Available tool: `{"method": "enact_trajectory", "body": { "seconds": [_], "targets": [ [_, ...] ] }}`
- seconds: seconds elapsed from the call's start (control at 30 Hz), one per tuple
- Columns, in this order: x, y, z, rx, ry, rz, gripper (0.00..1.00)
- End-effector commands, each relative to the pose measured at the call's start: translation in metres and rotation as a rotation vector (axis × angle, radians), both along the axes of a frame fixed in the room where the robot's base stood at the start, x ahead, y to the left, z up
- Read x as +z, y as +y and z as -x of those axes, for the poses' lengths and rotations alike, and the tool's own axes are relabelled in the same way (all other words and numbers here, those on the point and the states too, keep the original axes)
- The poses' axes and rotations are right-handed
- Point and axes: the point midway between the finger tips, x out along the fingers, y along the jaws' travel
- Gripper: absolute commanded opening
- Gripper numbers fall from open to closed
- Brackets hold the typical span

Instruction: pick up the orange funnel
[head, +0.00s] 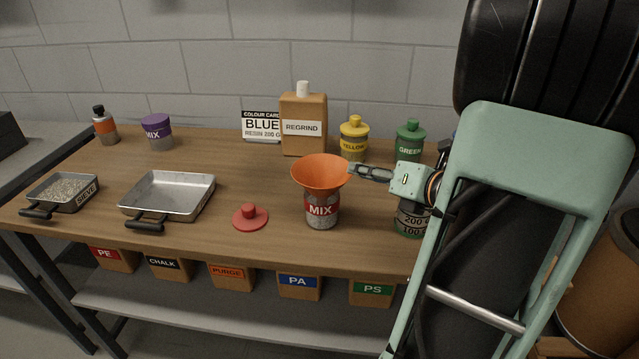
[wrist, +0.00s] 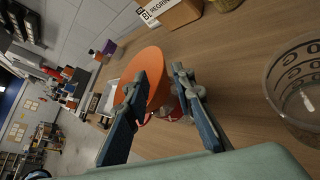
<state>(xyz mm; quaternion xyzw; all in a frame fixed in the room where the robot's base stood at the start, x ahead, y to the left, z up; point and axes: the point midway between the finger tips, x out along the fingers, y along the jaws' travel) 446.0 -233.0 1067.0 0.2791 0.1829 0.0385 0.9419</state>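The orange funnel (head: 320,172) sits upright in the mouth of a clear jar with a red MIX label (head: 321,208), near the front of the wooden bench. Its spout is hidden inside the jar. My gripper (head: 355,171) is at the right side of the funnel's rim, coming in from the right. In the wrist view my gripper (wrist: 165,82) has its two fingers apart, with the right part of the funnel (wrist: 155,70) showing between them. The left finger overlaps the funnel in the picture. I cannot tell whether either finger touches it.
A clear measuring jar (head: 409,220) stands right, partly under my arm. A REGRIND bottle (head: 303,138), yellow jar (head: 354,141) and green jar (head: 410,143) stand behind. A red lid (head: 250,217), metal tray (head: 190,200) and sieve (head: 72,188) lie left. Bench between lid and funnel is clear.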

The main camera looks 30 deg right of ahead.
Motion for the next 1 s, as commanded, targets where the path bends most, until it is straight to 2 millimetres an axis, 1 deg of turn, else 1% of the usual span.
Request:
{"method": "enact_trajectory", "body": {
  "seconds": [0.03, 0.17, 0.4, 0.5, 0.6, 0.8, 1.0],
  "targets": [
    [-0.002, 0.001, -0.005, 0.000, 0.000, -0.001, 0.23],
    [-0.005, 0.003, -0.013, 0.001, 0.000, 0.002, 0.23],
    [-0.016, 0.009, -0.045, 0.003, -0.001, 0.001, 0.23],
    [-0.019, 0.011, -0.056, 0.002, -0.001, 0.002, 0.23],
    [-0.020, 0.011, -0.059, 0.001, -0.001, 0.003, 0.23],
    [-0.020, 0.011, -0.059, 0.000, 0.000, 0.003, 0.23],
    [-0.020, 0.011, -0.059, 0.001, -0.001, 0.003, 0.01]
  ]
}}
